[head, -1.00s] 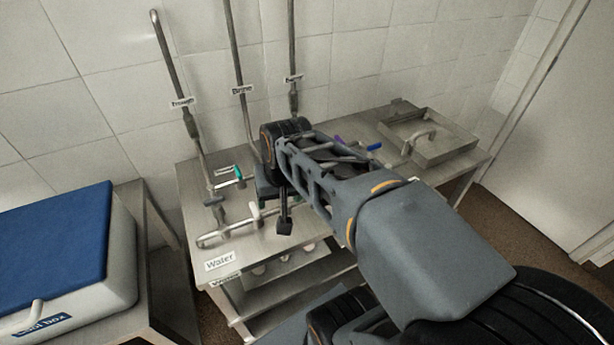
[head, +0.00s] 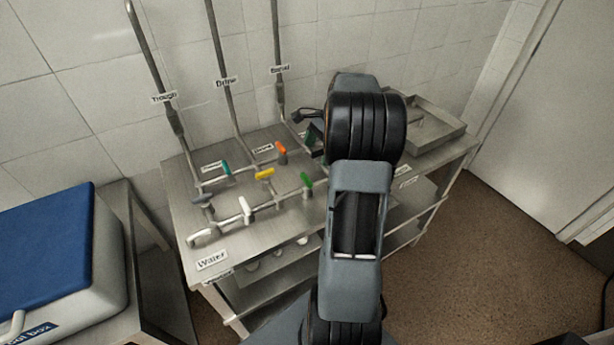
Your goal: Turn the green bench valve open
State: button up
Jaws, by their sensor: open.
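A green valve handle (head: 306,181) stands on the pipework of the steel bench (head: 240,240), left of my arm. A second small green patch (head: 308,139) shows farther back, partly hidden by my gripper; I cannot tell if it is another handle. My gripper (head: 308,124) is over the back of the bench, pointing left, mostly hidden behind my wrist. It appears apart from the green handle, and I see nothing held in it.
Teal (head: 226,167), orange (head: 281,148), yellow (head: 265,174) and white (head: 245,207) handles stand nearby on the pipes. Upright pipes rise at the wall. A steel tray (head: 430,125) lies at the bench's right end. A blue-lidded box (head: 50,240) is at left.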

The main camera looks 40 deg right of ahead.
aim_at(306, 178)
jog(key=x, duration=1)
jog(key=shift+p, duration=0.3)
jog(key=shift+c, duration=0.3)
jog(key=c, duration=0.9)
